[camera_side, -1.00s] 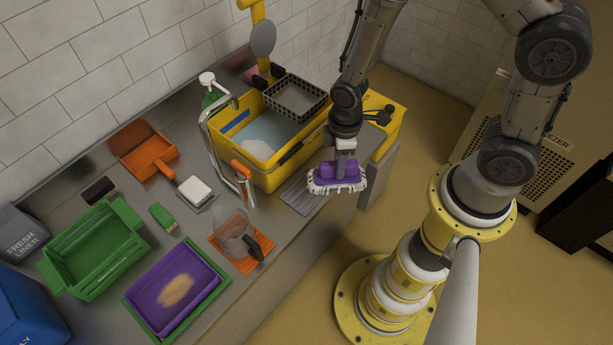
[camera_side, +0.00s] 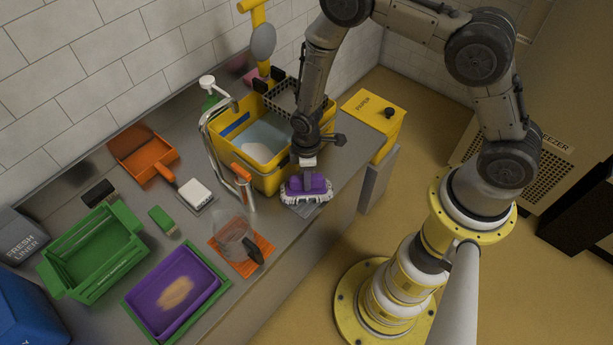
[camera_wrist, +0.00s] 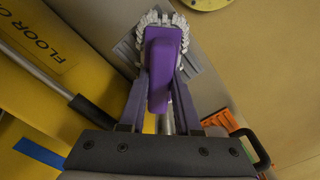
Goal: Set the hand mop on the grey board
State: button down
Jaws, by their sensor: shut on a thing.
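The hand mop (camera_side: 306,187) has a purple body and a white string fringe. My gripper (camera_side: 308,172) is shut on it from above. In the wrist view the purple hand mop (camera_wrist: 163,65) lies between the two fingers of my gripper (camera_wrist: 160,100), fringe at the far end. The grey ribbed board (camera_side: 298,209) is on the steel counter, mostly hidden beneath the mop. It also shows around the mop in the wrist view, as the grey board (camera_wrist: 125,50). I cannot tell whether the fringe touches the board.
The yellow bucket (camera_side: 262,183) with water stands just behind the mop, a metal tap (camera_side: 207,135) at its left. A clear jug (camera_side: 232,238) on an orange mat stands front left. The counter's front edge is close to the board. A yellow paper bin (camera_side: 376,112) is at the right.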

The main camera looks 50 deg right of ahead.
jog(key=shift+f, duration=0.1)
jog(key=c, duration=0.6)
grip_release()
